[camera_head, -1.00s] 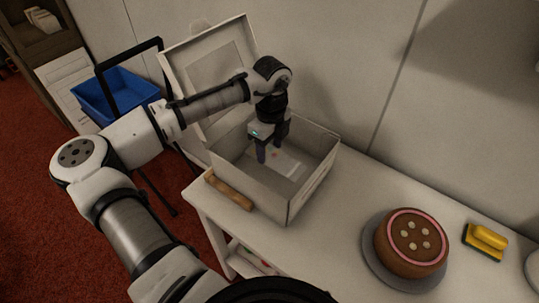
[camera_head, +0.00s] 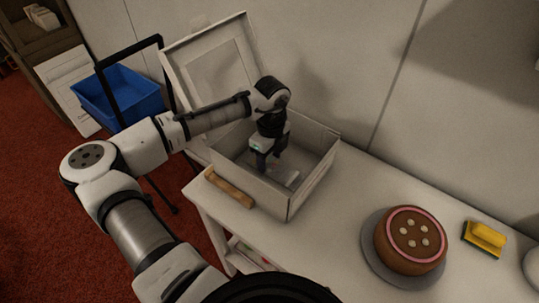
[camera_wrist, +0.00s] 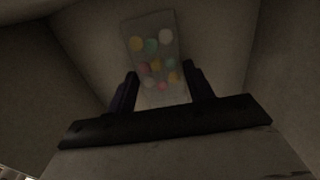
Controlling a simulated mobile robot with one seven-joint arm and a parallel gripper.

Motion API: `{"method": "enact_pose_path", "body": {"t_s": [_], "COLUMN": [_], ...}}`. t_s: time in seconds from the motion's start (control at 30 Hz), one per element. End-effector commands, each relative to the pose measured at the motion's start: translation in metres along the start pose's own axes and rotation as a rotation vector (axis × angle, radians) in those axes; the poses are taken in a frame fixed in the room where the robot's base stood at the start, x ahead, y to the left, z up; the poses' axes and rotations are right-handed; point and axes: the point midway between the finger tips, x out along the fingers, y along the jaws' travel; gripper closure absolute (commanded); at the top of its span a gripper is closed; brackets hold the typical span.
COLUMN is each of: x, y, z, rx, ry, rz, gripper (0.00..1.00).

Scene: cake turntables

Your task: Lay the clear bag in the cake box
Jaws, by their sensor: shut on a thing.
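The cake box (camera_head: 312,186) is an open white box on the table, with its lid raised at the back left. My gripper (camera_head: 268,162) reaches down inside the box, within its walls. In the wrist view, the clear bag (camera_wrist: 152,48) with several coloured round pieces in it lies between the fingers of my gripper (camera_wrist: 160,80), which is shut on it. The bag extends out past the fingertips, over the pale box floor. In the head view the bag is hard to make out beside the fingers, and whether it touches the floor cannot be told.
A blue bin (camera_head: 124,94) stands at the back left.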

Motion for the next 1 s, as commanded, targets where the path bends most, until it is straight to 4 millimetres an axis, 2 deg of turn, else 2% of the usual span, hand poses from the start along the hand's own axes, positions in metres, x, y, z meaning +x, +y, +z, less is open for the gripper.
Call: {"method": "enact_pose_path", "body": {"t_s": [0.13, 0.17, 0.3, 0.57, 0.73, 0.87, 1.0], "x": [0.002, 0.002, 0.002, 0.002, -0.007, -0.025, -0.058], "y": [0.0, 0.0, 0.0, 0.0, 0.0, -0.001, 0.0], "z": [0.0, 0.0, 0.0, 0.0, 0.001, 0.0, 0.0], "rx": [0.0, 0.0, 0.0, 0.0, 0.0, 0.0, 0.0], "ry": [0.0, 0.0, 0.0, 0.0, -0.004, -0.001, -0.001], "rz": [0.0, 0.0, 0.0, 0.0, -0.001, -0.004, -0.004], "gripper": [0.83, 0.46, 0.27, 0.26, 0.26, 0.26, 0.26]}}
